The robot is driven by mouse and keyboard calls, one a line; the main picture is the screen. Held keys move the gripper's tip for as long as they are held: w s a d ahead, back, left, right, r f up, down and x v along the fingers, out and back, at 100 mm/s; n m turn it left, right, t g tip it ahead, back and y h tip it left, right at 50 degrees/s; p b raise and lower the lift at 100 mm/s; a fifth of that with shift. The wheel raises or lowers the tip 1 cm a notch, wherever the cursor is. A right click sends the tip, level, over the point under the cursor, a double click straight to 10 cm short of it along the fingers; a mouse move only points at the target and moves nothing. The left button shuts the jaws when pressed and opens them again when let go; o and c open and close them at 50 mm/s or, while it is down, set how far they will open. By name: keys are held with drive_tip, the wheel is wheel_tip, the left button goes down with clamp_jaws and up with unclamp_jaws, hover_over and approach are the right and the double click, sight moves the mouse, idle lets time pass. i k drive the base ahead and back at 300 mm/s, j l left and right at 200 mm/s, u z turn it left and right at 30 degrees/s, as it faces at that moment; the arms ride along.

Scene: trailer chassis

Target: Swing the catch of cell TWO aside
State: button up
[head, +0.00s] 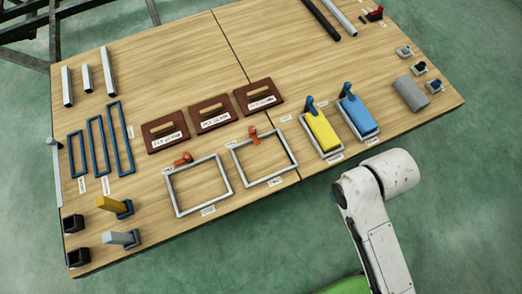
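Two empty grey rectangular frames lie on the wooden table, a left one (168,196) and a right one (236,165). Each has an orange catch at its back edge: the left catch (183,158) lies sideways along the edge, and the right catch (253,134) points more upright. Further right, a yellow block (321,131) and a blue block (357,115) sit in similar frames, with blue catches (310,103) and (347,90) at their back ends. The small labels are too small to read, so I cannot tell which is cell TWO. My gripper is not in view.
My white arm (380,225) stands off the table's front edge at right. Brown boards with handles (212,118), blue frames (97,146), grey bars (87,78) and a yellow block (112,205) lie left and behind. A grey block (411,94) sits right. The back middle is clear.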

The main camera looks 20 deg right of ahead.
sight(252, 129)
drive_tip(key=k+j, duration=0.1)
drive_tip(key=k, duration=0.25)
drive_tip(key=i+j, duration=1)
drive_tip(key=j, duration=0.2)
drive_tip(key=l+z, duration=0.05)
